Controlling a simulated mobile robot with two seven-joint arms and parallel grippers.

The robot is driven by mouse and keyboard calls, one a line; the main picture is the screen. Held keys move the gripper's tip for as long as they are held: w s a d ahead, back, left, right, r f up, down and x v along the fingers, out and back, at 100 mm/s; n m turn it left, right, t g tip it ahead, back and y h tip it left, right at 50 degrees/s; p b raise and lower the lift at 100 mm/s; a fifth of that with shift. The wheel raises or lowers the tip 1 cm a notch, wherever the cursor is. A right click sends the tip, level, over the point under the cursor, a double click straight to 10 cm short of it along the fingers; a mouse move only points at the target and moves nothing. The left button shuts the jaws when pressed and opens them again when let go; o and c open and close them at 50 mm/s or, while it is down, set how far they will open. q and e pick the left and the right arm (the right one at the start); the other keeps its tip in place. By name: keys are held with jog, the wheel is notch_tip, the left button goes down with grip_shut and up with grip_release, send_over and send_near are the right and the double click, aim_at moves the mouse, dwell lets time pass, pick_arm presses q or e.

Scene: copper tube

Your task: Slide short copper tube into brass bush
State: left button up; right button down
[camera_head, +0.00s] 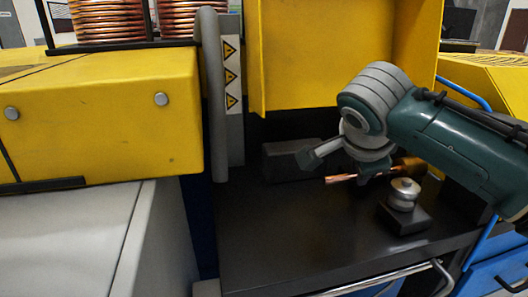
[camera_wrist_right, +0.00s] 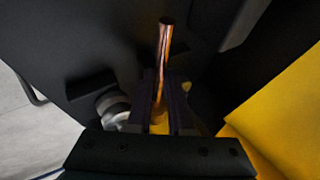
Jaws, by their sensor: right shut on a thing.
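The short copper tube (camera_head: 341,178) lies roughly level above the dark bench, its free end pointing left. My right gripper (camera_head: 373,172) is shut on it. In the right wrist view the tube (camera_wrist_right: 165,45) sticks out from between the dark fingers of the gripper (camera_wrist_right: 161,90). A brass-coloured cylinder (camera_head: 409,168), which looks like the brass bush, is just right of the gripper in the head view. A yellow-brass part (camera_wrist_right: 160,123) shows between the fingers in the wrist view. I cannot tell whether tube and bush touch. My left gripper is not in view.
A silver spool-shaped part (camera_head: 404,192) stands on a black block (camera_head: 402,218) in front of the gripper. A dark grey block (camera_head: 288,161) lies behind left. Yellow housings (camera_head: 100,115) flank the bench (camera_head: 290,235), whose front left is clear.

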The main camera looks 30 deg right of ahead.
dwell(0.3)
jog(key=c, duration=0.7)
grip_release()
jog(key=shift+c, duration=0.2)
jog(key=p+v, duration=0.1)
jog(key=v, duration=0.9)
jog(key=shift+p, duration=0.4)
